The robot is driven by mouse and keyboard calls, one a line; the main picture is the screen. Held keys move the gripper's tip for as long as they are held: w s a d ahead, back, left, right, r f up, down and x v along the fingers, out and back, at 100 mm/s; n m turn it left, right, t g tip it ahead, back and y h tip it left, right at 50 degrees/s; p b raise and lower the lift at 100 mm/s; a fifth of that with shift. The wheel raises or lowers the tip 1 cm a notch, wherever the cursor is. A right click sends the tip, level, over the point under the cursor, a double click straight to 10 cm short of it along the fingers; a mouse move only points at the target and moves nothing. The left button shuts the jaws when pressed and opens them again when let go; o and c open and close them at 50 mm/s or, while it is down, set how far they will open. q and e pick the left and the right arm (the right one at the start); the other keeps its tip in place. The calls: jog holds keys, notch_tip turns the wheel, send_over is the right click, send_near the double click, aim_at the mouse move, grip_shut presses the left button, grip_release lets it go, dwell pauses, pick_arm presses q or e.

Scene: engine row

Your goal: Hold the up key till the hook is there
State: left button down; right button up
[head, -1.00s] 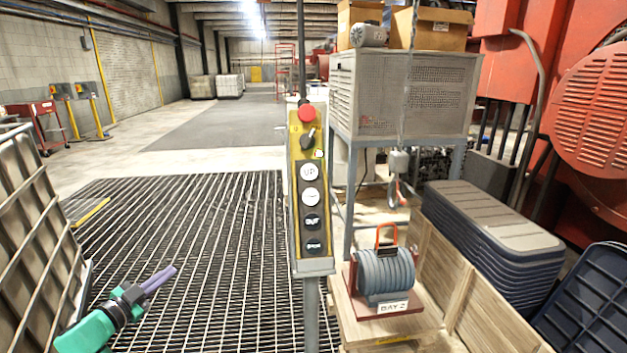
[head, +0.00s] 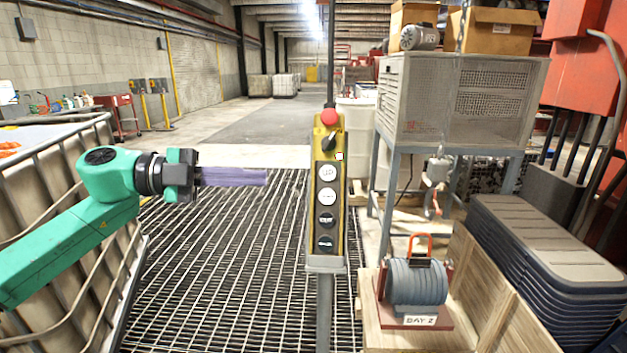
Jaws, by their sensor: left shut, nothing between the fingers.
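The yellow-and-black pendant (head: 325,200) stands upright on a grey post in the middle of the head view. Its white up key (head: 327,172) is the upper of two white keys, with two dark keys below. My left gripper (head: 264,177) is shut and empty, its purple fingers pointing right at about the up key's height, apart from the pendant in the picture. The small grey hook block with its hook (head: 432,208) hangs at the right, above the orange lifting handle of the grey-blue drum (head: 416,283), apart from it. My right gripper is out of view.
A red stop button (head: 329,117) and a black selector top the pendant. A caged tank (head: 60,160) stands at the left, beside my left arm. A grey cabinet (head: 400,95) on legs and stacked dark lids (head: 545,235) stand right. The grated floor between is clear.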

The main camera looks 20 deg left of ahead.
aim_at(313, 199)
pick_arm(q)
jog(key=w+d+p, duration=0.2)
jog(key=p, duration=0.2)
jog(key=w+d+f+p, duration=0.1)
jog(key=w+d+p, duration=0.2)
jog(key=w+d+f+p, duration=0.1)
jog(key=w+d+p, duration=0.1)
jog(key=d+p, duration=0.1)
jog(key=shift+w+d+p, duration=0.25)
jog(key=shift+w+p, duration=0.1)
jog(key=shift+p, duration=0.45)
jog(key=shift+w+a+f, duration=0.15)
jog(key=shift+w+f, duration=0.05)
jog(key=shift+f, duration=0.1)
